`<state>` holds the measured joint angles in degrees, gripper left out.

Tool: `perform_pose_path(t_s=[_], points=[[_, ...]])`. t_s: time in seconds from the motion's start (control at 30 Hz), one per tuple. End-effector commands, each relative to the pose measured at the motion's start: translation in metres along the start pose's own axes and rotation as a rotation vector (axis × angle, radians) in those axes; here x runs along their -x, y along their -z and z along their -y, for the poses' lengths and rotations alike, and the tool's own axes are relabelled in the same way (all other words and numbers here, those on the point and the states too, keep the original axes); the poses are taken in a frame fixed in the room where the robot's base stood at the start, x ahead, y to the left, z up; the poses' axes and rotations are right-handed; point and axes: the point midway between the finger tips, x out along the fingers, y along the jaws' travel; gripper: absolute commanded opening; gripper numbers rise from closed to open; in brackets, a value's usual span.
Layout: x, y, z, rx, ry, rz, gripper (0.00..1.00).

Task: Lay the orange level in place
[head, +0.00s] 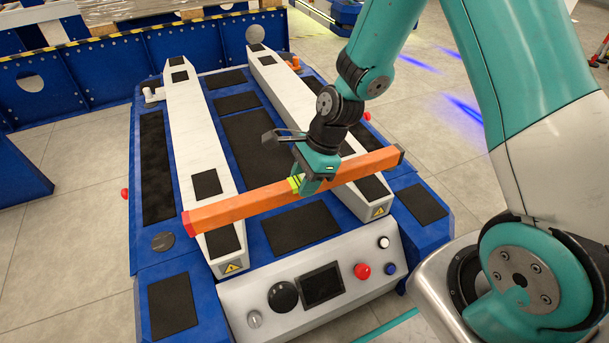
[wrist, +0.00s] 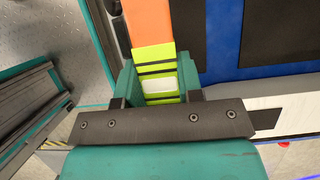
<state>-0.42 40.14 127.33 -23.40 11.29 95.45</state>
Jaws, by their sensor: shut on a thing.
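The orange level (head: 240,206) is a long bar with a red end cap at its left and a dark cap at its right. It spans crosswise over the two white beams (head: 188,135) of the blue lift cart. My gripper (head: 309,184) is shut on the level near its yellow-green middle band. In the wrist view the band and pale window of the level (wrist: 160,85) sit between my gripper's teal fingers (wrist: 157,82). I cannot tell whether the level touches the beams or is just above them.
The blue cart (head: 290,225) has black pads and a front panel with a screen (head: 321,286) and a red button (head: 362,271). Blue racks (head: 100,70) stand behind and left. Open floor (head: 450,130) lies to the right.

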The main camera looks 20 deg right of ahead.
Motion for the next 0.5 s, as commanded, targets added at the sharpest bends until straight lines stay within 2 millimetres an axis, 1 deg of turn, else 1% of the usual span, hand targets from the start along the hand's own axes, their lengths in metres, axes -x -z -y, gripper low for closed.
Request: perform_pose_path(t_s=[0.03, 0.2, 0.4, 0.5], points=[[-0.011, 0.004, 0.000, 0.000, -0.001, 0.000, 0.03], [-0.031, 0.013, 0.000, 0.001, -0.001, 0.000, 0.03], [-0.051, 0.021, 0.000, 0.000, -0.001, 0.000, 0.03], [-0.058, 0.024, 0.000, 0.000, 0.000, 0.000, 0.03]])
